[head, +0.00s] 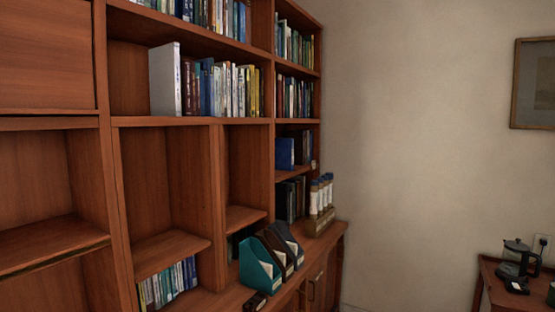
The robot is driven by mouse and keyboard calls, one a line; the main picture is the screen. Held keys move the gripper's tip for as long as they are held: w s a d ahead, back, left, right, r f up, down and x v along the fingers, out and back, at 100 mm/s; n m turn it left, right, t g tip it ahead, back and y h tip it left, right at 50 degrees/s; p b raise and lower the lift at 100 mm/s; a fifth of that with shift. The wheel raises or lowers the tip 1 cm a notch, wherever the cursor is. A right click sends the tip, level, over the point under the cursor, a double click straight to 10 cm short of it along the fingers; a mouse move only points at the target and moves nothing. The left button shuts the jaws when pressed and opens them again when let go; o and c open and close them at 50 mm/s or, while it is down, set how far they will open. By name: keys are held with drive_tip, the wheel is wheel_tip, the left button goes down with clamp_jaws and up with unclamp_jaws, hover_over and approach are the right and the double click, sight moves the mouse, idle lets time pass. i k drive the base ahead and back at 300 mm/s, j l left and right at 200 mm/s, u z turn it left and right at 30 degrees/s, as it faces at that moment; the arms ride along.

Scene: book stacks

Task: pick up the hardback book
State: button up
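Many books stand upright in a wooden bookcase (107,150). A tall pale grey book (165,79) stands at the left end of a row on the upper middle shelf, its broad side facing me. A blue book or box (285,154) stands on a shelf in the right column. Smaller books (168,284) fill part of a low compartment. I cannot tell which of these is the hardback book. My gripper is not in view.
A teal magazine file (260,266) and darker files stand on the counter, with a rack of white bottles (319,196) behind. A side table (492,289) at right holds a glass coffee pot (516,258). Several compartments are empty. A picture frame (534,83) hangs on the wall.

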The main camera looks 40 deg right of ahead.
sight(283, 147)
drive_tip(key=i+l, duration=0.15)
drive_tip(key=l, duration=0.2)
drive_tip(key=i+l, duration=0.15)
drive_tip(key=l, duration=0.25)
drive_tip(key=i+l, duration=0.15)
drive_tip(key=l, duration=0.2)
drive_tip(key=i+l, duration=0.1)
drive_tip(key=l, duration=0.3)
drive_tip(key=i+l, duration=0.15)
drive_tip(key=l, duration=0.2)
